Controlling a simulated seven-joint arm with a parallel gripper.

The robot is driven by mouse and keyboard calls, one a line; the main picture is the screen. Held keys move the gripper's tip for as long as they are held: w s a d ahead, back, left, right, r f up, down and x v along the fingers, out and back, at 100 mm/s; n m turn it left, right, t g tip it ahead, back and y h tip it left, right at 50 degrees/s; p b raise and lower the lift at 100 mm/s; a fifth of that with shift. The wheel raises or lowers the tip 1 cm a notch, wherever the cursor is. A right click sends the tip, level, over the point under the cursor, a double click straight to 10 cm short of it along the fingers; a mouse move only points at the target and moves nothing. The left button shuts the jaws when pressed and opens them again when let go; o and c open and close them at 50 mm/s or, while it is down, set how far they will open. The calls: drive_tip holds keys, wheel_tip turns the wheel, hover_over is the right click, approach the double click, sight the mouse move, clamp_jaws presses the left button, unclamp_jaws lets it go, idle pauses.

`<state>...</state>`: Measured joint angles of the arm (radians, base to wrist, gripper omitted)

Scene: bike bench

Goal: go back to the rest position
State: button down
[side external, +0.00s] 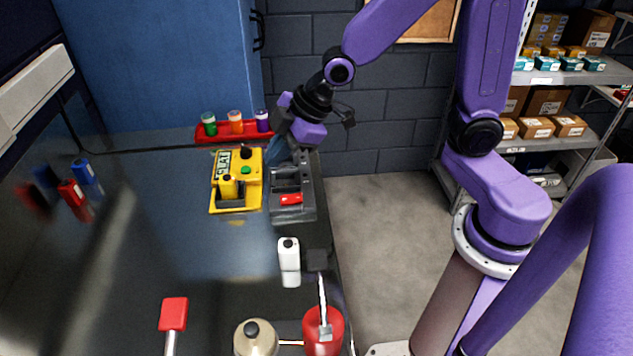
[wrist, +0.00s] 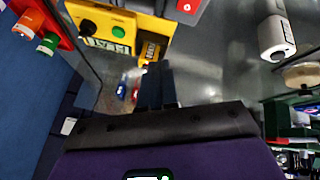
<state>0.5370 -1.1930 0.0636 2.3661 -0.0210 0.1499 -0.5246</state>
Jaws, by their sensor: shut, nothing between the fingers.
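My gripper (side external: 273,152) is at the far part of the dark bench in the side external view, beside the right edge of a yellow device (side external: 249,165) and over the back of a dark grey tray (side external: 307,207). Its fingers are shut and empty. In the wrist view the dark fingers of my gripper (wrist: 155,78) lie together, with the yellow device (wrist: 105,14) ahead and to the left. The fingertips are partly hidden in the side view. I cannot tell their exact height above the bench.
A red rack (side external: 221,137) with capped bottles stands behind the device. A white bottle (side external: 289,255), a red cup (side external: 323,335) holding a tool, a round beige container (side external: 256,340) and a red-headed tool (side external: 173,314) are nearer. The bench's middle is clear. Shelves stand right.

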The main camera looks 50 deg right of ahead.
drive_tip(key=s+d+r+g+h, duration=0.1)
drive_tip(key=s+d, duration=0.3)
drive_tip(key=s, duration=0.7)
drive_tip(key=s+d+m+g+h, duration=0.1)
drive_tip(key=s+d+g, duration=0.3)
drive_tip(key=s, duration=0.7)
drive_tip(key=shift+s+d+r+h, duration=0.35)
drive_tip(key=shift+d+h, duration=0.1)
drive_tip(key=shift+h, duration=0.25)
